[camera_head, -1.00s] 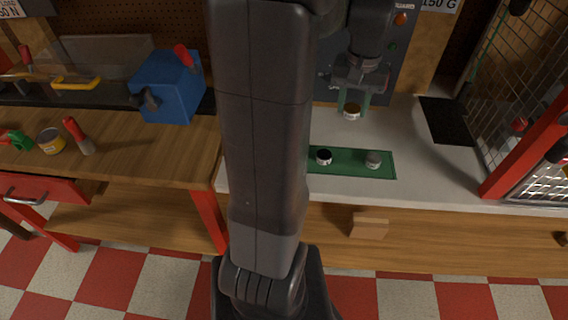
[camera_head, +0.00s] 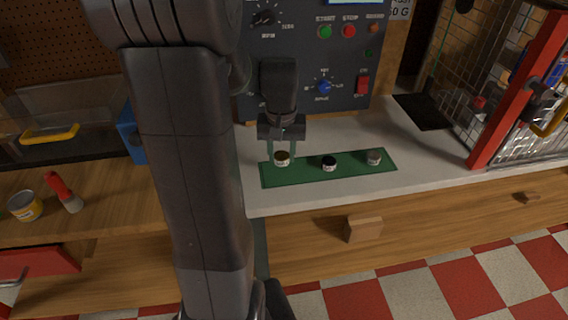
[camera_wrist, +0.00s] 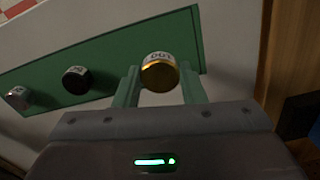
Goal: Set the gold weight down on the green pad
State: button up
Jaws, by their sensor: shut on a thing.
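The gold weight (camera_head: 282,158) is between the fingertips of my gripper (camera_head: 284,152), which is shut on it. In the head view it is at the left end of the green pad (camera_head: 300,176). In the wrist view the gold weight (camera_wrist: 159,72) shows between the two green fingers, in front of the pad (camera_wrist: 122,58). I cannot tell whether it touches the pad or is slightly above it. A black weight (camera_head: 329,163) stands on the middle of the pad and a silver weight (camera_head: 374,157) on its right end.
The pad lies on a white counter (camera_head: 440,155). A control panel (camera_head: 345,65) with knobs and buttons stands behind my gripper. A mesh cage with a red frame (camera_head: 515,90) is at the right.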

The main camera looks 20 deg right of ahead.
aim_at(281, 155)
jog(key=shift+f, duration=1.85)
jog(key=shift+f, duration=0.25)
jog(key=o, duration=1.1)
jog(key=shift+r, duration=0.1)
notch_tip(281, 155, up, 12)
jog(key=shift+r+p, duration=0.15)
jog(key=shift+p, duration=0.15)
